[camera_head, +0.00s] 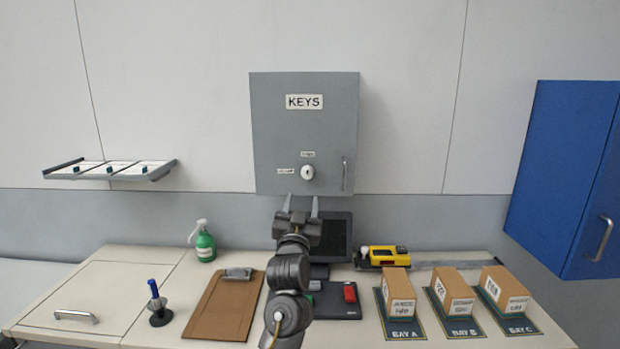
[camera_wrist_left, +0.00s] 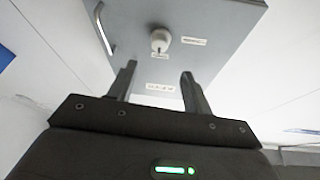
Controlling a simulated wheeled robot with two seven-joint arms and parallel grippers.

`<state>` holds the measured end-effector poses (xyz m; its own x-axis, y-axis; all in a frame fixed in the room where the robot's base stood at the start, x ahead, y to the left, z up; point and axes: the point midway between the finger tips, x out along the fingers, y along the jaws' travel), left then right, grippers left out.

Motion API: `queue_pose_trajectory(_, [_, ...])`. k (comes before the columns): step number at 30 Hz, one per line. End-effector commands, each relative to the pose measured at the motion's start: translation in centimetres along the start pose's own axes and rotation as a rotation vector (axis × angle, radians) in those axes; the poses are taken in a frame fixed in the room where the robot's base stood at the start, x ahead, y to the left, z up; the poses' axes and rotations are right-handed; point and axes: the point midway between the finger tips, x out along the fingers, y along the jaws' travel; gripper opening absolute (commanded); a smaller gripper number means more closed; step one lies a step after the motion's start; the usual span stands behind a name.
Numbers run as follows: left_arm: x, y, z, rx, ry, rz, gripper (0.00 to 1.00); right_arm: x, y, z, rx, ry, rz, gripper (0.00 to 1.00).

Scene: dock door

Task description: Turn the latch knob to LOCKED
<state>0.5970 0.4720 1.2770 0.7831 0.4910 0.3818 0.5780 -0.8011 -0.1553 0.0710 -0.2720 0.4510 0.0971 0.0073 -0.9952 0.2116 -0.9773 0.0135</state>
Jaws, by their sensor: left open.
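The white latch knob (camera_head: 307,172) is on the front of the grey KEYS cabinet (camera_head: 270,140) on the wall. One small label sits above the knob and one to its left; their words are too small to read surely. The knob also shows in the left wrist view (camera_wrist_left: 160,40), beyond the fingers. My left gripper (camera_head: 302,203) is open and empty, just below the knob in the head view and apart from it. In the left wrist view its two fingers (camera_wrist_left: 158,85) stand spread. My right gripper is not in view.
A cabinet handle (camera_head: 345,173) is right of the knob. Below are a dark monitor (camera_head: 335,238), a yellow device (camera_head: 383,254), several boxes (camera_head: 452,292), a clipboard (camera_head: 225,306) and a green spray bottle (camera_head: 205,245). A blue cabinet (camera_head: 560,180) hangs at right. The wall around the KEYS cabinet is clear.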

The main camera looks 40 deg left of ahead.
Motion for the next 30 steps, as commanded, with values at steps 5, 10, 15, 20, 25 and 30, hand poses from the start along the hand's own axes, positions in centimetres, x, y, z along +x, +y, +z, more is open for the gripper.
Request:
queue_pose_trajectory(5, [2.7,-0.2,-0.4,0.002,-0.001,0.000,0.50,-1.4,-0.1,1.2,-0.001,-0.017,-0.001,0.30])
queue_pose_trajectory(10, [6.0,0.0,-0.4,0.001,-0.002,0.002,0.50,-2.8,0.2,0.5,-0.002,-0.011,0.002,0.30])
queue_pose_trajectory(15, [8.7,0.2,-0.3,-0.001,-0.002,0.004,0.50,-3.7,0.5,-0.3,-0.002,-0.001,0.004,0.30])
queue_pose_trajectory(20, [10.0,0.3,-0.2,-0.001,-0.001,0.006,0.50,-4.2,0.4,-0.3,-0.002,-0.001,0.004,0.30])
queue_pose_trajectory(25, [10.4,0.3,-0.1,-0.001,-0.001,0.006,0.50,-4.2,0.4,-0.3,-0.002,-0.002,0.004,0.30])
queue_pose_trajectory(30, [10.4,0.3,0.0,-0.001,-0.001,0.006,0.50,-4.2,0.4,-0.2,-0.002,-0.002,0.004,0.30])
